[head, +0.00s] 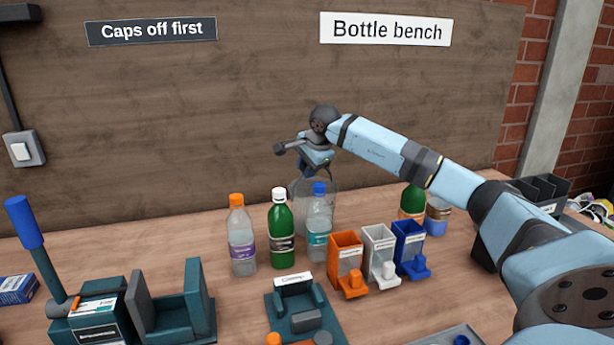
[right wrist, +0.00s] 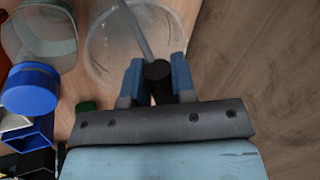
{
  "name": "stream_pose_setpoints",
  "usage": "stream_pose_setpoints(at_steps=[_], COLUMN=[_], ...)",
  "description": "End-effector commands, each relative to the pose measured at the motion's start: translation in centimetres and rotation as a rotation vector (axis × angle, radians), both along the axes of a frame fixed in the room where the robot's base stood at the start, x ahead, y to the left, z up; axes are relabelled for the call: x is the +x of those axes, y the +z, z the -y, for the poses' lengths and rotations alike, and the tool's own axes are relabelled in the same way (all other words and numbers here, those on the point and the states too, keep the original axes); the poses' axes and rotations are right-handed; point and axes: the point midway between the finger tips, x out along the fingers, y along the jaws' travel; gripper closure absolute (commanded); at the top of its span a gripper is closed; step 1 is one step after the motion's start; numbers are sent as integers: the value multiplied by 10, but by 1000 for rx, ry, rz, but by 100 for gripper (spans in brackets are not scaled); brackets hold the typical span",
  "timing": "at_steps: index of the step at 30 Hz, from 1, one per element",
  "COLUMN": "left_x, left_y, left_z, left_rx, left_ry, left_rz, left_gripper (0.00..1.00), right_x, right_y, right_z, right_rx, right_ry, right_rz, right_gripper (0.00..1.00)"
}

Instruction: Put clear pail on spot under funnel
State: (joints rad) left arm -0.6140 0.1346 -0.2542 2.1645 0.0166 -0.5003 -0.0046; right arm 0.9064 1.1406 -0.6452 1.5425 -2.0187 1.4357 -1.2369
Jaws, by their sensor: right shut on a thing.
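The clear pail (head: 299,190) stands at the back of the bench, behind the bottles and partly hidden by them. It shows as a round see-through vessel in the right wrist view (right wrist: 108,45). My right gripper (head: 316,172) is above the pail, pointing down. In the right wrist view its fingers (right wrist: 156,78) are shut on the black grip of the pail's handle (right wrist: 157,70), with a grey rod running from it across the pail. I cannot make out the funnel or the spot under it. My left gripper is not in view.
An orange-capped bottle (head: 242,240), a green bottle (head: 280,235) and a blue-capped bottle (head: 319,228) stand close in front of the pail. Orange (head: 345,255), white (head: 379,250) and blue (head: 408,240) bins stand to their right. Bare wood lies at back left.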

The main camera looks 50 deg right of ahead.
Motion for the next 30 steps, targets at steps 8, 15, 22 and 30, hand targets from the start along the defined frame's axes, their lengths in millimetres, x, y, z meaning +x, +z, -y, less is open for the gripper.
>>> stream_pose_setpoints(at_steps=[8, 15, 22, 30], left_x=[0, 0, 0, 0], left_y=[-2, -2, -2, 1], left_z=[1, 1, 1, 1], left_rx=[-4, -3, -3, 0], left_ry=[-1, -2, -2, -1], left_rz=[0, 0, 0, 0], left_gripper=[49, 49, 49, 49], right_x=[0, 0, 0, -9], right_y=[-18, -19, -19, 3], right_z=[0, 0, 0, 0], right_rx=[0, 0, 0, -2], right_ry=[0, 0, 0, -1], right_rz=[0, -1, -1, 2], right_gripper=[100, 55, 50, 50])
